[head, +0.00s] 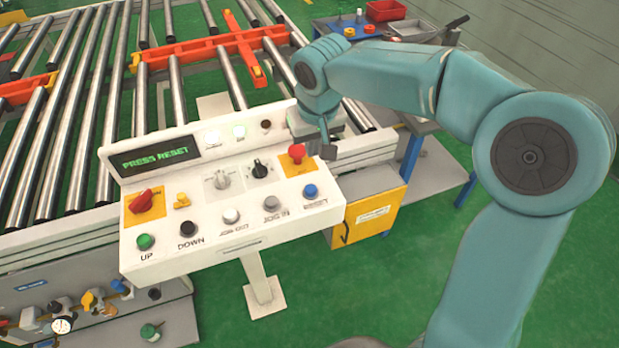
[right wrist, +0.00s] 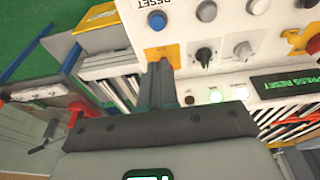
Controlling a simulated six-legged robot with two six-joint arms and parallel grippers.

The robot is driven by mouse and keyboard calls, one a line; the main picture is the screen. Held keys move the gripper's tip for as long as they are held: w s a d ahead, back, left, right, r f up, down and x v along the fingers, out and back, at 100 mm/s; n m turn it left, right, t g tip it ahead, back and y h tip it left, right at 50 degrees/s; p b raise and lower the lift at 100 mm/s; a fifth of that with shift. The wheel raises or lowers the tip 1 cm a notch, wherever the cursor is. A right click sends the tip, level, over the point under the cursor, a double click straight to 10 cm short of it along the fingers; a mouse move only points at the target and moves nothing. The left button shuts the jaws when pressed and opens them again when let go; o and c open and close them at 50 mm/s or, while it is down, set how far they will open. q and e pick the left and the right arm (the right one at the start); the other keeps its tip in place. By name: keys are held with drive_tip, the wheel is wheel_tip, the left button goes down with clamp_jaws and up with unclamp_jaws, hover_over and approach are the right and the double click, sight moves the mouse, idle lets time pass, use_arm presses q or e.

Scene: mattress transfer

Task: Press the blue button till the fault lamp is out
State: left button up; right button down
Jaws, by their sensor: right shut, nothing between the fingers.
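The blue button (head: 310,191) is at the lower right corner of the white control panel (head: 205,255), marked RESET. It also shows at the top of the right wrist view (right wrist: 157,20). The panel's display (head: 155,157) reads PRESS RESET in green. A row of lamps (head: 239,131) runs beside it: the right one is dark and the middle one glows pale. Their labels are too small to read, so I cannot tell which is the fault lamp. My right gripper (head: 328,149) is shut and empty, above the panel's upper right, apart from the blue button. My left gripper is not in view.
A red mushroom knob (head: 296,153) on a yellow plate stands close to my right gripper. Black (head: 260,169) and grey selector knobs sit left of it. Several other buttons line the front row. A roller conveyor (head: 90,110) lies behind the panel.

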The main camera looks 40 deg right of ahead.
drive_tip(key=p, duration=0.2)
approach(309, 187)
drive_tip(key=x, duration=0.5)
drive_tip(key=shift+w+f, duration=0.15)
drive_tip(key=shift+w, duration=0.1)
drive_tip(key=shift+s+d+f, duration=0.15)
drive_tip(key=shift+s+f, duration=0.05)
drive_tip(key=shift+f, duration=0.4)
drive_tip(key=shift+w, duration=0.15)
